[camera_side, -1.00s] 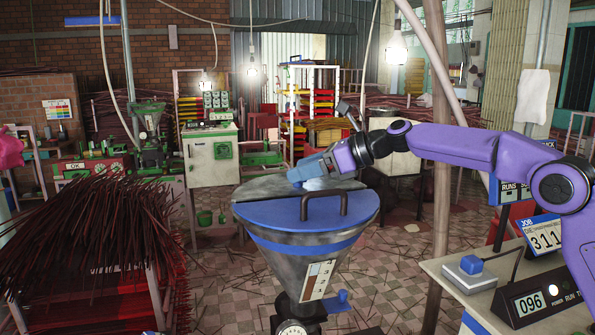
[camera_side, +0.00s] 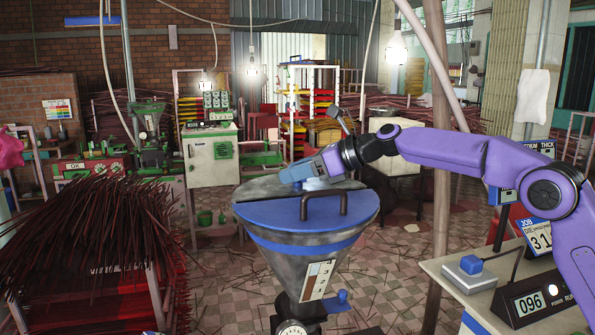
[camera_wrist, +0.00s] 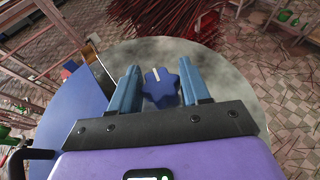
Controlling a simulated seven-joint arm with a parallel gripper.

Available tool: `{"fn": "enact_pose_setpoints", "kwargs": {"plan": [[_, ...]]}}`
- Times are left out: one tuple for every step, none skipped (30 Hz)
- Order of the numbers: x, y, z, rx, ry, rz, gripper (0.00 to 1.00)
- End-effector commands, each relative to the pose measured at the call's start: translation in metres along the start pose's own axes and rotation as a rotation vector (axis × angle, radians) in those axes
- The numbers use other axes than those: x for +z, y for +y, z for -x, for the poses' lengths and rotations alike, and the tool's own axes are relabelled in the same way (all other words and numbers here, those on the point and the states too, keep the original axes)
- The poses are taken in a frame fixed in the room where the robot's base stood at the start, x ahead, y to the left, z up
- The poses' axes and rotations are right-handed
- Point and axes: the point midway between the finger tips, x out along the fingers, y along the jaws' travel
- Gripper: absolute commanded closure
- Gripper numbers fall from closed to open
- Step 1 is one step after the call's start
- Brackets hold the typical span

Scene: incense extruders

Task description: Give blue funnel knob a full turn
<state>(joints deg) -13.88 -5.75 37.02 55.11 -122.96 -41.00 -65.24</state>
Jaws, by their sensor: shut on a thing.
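The blue funnel knob (camera_wrist: 161,92) is star-shaped with a white line mark. In the wrist view the mark points up and slightly left. The knob sits on the grey half of the round top of a metal funnel (camera_side: 305,256). In the side view my gripper (camera_side: 302,174) reaches in from the right, tilted low over the funnel top.
The funnel's blue half lid (camera_side: 280,215) has a dark handle (camera_side: 324,202) standing up on the near side. A table (camera_side: 450,268) with a blue-topped button box (camera_side: 470,270) and a counter display (camera_side: 530,303) stands at right. Incense sticks (camera_side: 80,235) are heaped at left.

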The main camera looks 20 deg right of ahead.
Motion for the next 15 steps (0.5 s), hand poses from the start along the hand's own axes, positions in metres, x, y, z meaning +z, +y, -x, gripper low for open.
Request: {"fn": "enact_pose_setpoints", "kwargs": {"plan": [[0.0009,0.0009,0.0003,-0.027,-0.001,-0.011,0.84],[0.0005,0.0011,0.0000,-0.045,0.000,-0.018,0.84],[0.0008,0.0016,-0.0001,-0.072,0.000,-0.029,0.84],[0.0009,0.0016,0.0000,-0.095,0.000,-0.037,0.84],[0.0004,0.0012,-0.0001,-0.118,0.001,-0.047,0.84],[0.0008,0.0018,-0.0003,-0.147,0.001,-0.058,0.84],[0.0006,0.0019,-0.0004,-0.170,0.001,-0.069,0.84],[0.0005,0.0016,-0.0005,-0.194,0.001,-0.078,0.84],[0.0001,0.0012,-0.0004,-0.221,0.002,-0.089,0.84],[0.0003,0.0014,-0.0005,-0.238,0.002,-0.096,0.84],[0.0001,0.0007,-0.0003,-0.256,0.002,-0.103,0.84],[-0.0001,0.0010,-0.0008,-0.277,0.002,-0.113,0.84],[-0.0005,0.0005,-0.0007,-0.293,0.003,-0.119,0.84],[-0.0003,0.0007,-0.0010,-0.307,0.002,-0.124,0.84],[-0.0002,0.0008,-0.0012,-0.325,0.002,-0.132,0.84]]}}
